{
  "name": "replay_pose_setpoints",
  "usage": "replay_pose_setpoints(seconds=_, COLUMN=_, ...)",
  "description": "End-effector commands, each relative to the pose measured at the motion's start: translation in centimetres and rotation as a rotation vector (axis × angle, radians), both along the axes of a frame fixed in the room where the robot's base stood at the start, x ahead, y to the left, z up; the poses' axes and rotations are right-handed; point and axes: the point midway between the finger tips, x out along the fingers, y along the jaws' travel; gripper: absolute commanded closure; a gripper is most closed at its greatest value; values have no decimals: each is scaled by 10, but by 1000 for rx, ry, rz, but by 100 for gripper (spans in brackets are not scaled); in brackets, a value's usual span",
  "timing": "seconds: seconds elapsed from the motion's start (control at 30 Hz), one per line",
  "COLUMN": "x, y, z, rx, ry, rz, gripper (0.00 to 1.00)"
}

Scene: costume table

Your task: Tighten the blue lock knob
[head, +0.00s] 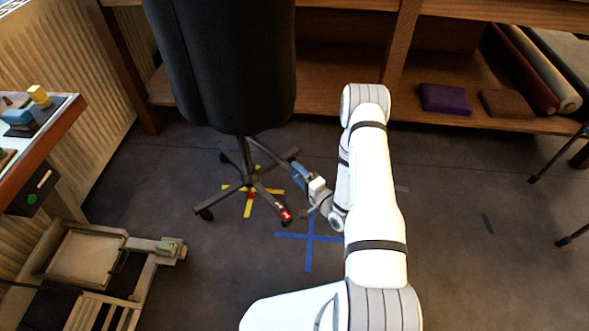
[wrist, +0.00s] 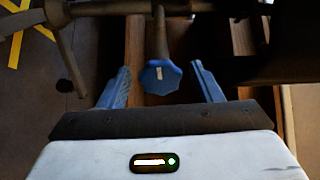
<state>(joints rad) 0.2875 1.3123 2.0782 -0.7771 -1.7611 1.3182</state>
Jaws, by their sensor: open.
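The blue lock knob (wrist: 161,82) is a lobed knob with a small white mark on its face. In the wrist view it sits at the end of a dark stem, between the two blue fingers of my gripper (wrist: 160,68). A gap shows on each side, so the fingers are open and apart from the knob. In the head view my gripper (head: 298,172) is low by the right side of the black office chair (head: 225,65), beside its base. I cannot make out the knob in the head view.
The chair's star base (head: 247,178) has spread legs, one with a red end (head: 286,215). Yellow and blue tape crosses mark the floor. A wooden bench (head: 330,95) stands behind, with a purple folded cloth (head: 445,99). A side table (head: 40,135) is at left. Floor at right is mostly clear.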

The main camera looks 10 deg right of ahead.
Motion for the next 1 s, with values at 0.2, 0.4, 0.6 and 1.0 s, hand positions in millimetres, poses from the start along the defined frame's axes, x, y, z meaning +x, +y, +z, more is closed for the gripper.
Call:
replay_pose_setpoints(seconds=0.2, x=-33, y=-17, z=1, rx=1, ry=3, rz=-3, gripper=41)
replay_pose_setpoints(seconds=0.4, x=-45, y=-22, z=0, rx=0, ry=1, rz=1, gripper=41)
replay_pose_setpoints(seconds=0.6, x=-46, y=-22, z=-1, rx=-1, ry=1, rz=2, gripper=41)
replay_pose_setpoints(seconds=1.0, x=-46, y=-22, z=-1, rx=0, ry=1, rz=1, gripper=41)
